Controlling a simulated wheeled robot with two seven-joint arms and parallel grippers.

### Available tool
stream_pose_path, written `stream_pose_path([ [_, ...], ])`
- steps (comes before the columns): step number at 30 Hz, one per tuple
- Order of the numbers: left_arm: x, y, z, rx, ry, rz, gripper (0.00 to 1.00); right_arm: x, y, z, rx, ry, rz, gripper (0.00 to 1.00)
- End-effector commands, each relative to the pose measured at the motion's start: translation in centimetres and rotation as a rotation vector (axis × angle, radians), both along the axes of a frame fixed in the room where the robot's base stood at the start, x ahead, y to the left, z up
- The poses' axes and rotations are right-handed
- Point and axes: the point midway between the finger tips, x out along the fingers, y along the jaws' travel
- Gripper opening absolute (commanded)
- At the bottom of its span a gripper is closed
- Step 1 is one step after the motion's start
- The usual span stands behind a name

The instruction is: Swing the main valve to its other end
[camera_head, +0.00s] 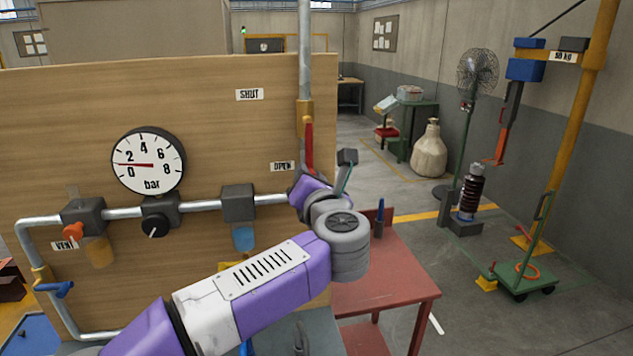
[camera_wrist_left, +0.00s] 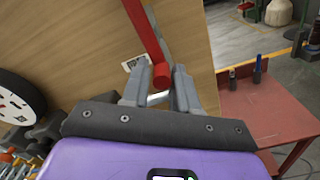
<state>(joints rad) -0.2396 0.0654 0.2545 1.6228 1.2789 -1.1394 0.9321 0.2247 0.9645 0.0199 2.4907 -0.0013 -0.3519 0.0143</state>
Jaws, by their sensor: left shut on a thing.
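The main valve (camera_head: 305,117) is a yellow body on the vertical pipe at the panel's right edge. Its red handle (camera_head: 309,145) hangs down along the pipe, beside the OPEN label (camera_head: 282,166); the SHUT label (camera_head: 249,94) is higher and to the left. My left gripper (camera_head: 316,180) is at the handle's lower end, partly hidden by my own wrist. In the left wrist view, the red handle (camera_wrist_left: 148,32) runs down between the fingers of the left gripper (camera_wrist_left: 160,88), which are shut on its end. My right gripper is in neither view.
A round gauge (camera_head: 148,163) on the wooden panel (camera_head: 215,120) reads a little above 0 bar. A pipe with an orange VENT knob (camera_head: 73,232) and a black knob (camera_head: 153,227) runs below it. A red table (camera_head: 395,275) stands right of my wrist.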

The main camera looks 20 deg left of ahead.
Motion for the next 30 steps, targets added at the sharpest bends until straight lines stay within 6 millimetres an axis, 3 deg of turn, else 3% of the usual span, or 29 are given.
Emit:
stream_pose_path([
  [8,0.1,-0.5,0.6,0.007,-0.012,-0.016,0.00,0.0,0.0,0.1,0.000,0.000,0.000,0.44],
  [9,0.1,-0.5,0.6,0.007,-0.012,-0.015,0.30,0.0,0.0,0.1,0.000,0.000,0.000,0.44],
  [12,0.1,-0.5,0.6,0.006,-0.012,-0.014,0.44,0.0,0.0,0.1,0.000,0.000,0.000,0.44],
  [25,-0.1,-0.4,0.4,0.003,-0.008,-0.008,0.44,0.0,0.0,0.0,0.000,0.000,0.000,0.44],
  [30,-1.7,-1.6,0.5,0.003,-0.010,-0.011,0.44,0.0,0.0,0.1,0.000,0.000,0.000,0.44],
])
